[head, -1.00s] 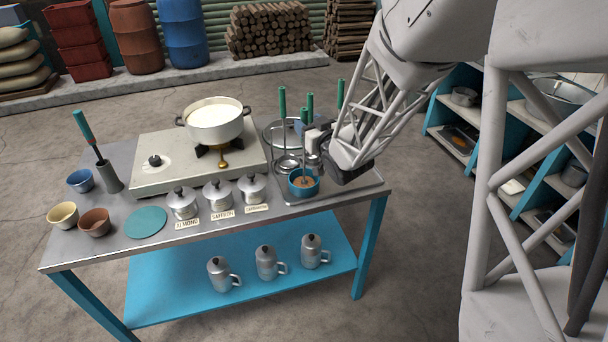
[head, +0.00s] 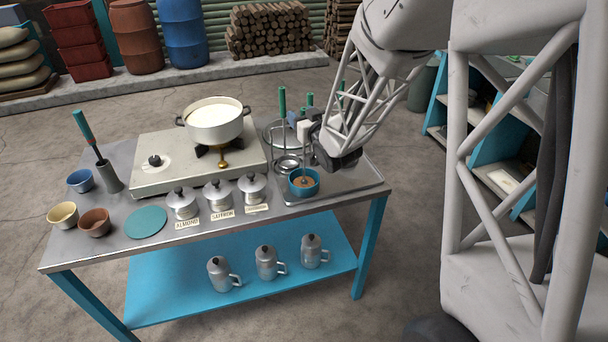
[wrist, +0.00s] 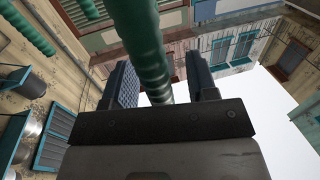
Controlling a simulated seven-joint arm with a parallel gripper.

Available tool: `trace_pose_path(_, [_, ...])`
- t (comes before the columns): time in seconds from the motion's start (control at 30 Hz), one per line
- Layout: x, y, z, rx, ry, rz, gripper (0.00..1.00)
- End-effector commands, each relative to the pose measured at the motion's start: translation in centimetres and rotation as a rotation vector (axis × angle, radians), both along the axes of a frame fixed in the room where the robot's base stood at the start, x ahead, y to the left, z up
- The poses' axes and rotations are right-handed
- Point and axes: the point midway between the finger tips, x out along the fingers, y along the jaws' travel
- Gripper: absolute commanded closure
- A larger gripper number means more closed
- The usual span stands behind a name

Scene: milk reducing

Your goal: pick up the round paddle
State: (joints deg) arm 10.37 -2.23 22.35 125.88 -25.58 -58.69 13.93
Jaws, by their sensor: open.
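Several tools with green handles stand in a group at the right of the table, among them a left one (head: 282,101) and one behind my arm (head: 341,92). I cannot tell which is the round paddle; their lower ends are partly hidden by my gripper and other things. My gripper (head: 304,130) is open among these handles, above a blue bowl. In the wrist view a thick green handle (wrist: 146,45) crosses the gap between the two dark fingers of my gripper (wrist: 160,75). The fingers stand apart on either side of it, and contact is not clear.
The blue bowl (head: 303,192) with brown contents sits on a tray below my gripper. Lidded pots (head: 253,190) stand to its left. A pot of white liquid (head: 214,124) is on the stove (head: 160,180). A teal disc (head: 146,222) lies at the front left.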

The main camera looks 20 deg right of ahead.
Motion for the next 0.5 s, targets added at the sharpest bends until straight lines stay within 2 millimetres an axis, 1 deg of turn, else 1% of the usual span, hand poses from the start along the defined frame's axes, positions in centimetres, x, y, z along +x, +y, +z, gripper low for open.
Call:
trace_pose_path(0.13, [0.59, 0.15, -0.06, 0.000, 0.001, 0.001, 0.47])
trace_pose_path(0.5, [0.65, 0.14, -0.05, 0.001, 0.000, 0.000, 0.47])
